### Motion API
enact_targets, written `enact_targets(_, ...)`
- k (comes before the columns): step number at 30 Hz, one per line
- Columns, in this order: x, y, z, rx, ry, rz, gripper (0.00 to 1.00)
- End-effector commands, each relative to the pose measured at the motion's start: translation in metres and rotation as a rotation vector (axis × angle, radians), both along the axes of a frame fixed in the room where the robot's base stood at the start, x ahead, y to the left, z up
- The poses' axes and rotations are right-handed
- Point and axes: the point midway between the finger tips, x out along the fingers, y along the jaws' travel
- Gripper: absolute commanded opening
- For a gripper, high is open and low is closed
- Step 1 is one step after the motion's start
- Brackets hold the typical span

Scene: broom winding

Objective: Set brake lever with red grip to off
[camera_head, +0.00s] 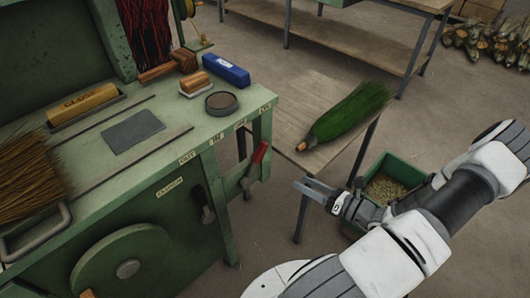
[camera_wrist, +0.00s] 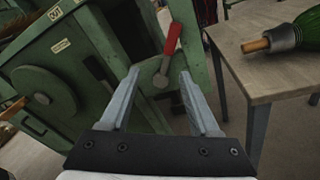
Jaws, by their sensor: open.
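The brake lever with the red grip (camera_head: 260,152) is on the right side of the green machine, below the bench corner. Its grip points up and leans slightly right. In the wrist view the red grip (camera_wrist: 173,38) shows beyond my fingertips, with its grey arm and round pivot (camera_wrist: 160,80) below. My gripper (camera_head: 302,188) is open and empty, to the right of the lever and a little below the grip, apart from it. In the wrist view my gripper (camera_wrist: 159,76) has its two fingers spread, with the lever seen between them.
A second lever with a black grip (camera_head: 207,214) is on the machine's front. A wooden table (camera_head: 290,105) bears a green broom head (camera_head: 350,112) behind my gripper. A green bin (camera_head: 400,165) stands under my arm. Labels line the bench edge.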

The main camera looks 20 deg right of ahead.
Motion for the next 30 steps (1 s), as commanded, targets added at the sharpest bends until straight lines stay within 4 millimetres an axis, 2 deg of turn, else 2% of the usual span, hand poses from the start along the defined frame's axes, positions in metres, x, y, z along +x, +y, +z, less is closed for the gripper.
enact_targets(6,-0.003,-0.013,-0.004,0.131,-0.009,-0.141,0.62)
enact_targets(11,0.006,-0.01,-0.006,0.142,-0.008,-0.149,0.62)
enact_targets(14,0.021,-0.004,-0.007,0.14,-0.01,-0.145,0.62)
enact_targets(30,0.128,0.035,-0.007,0.138,-0.008,-0.144,0.62)
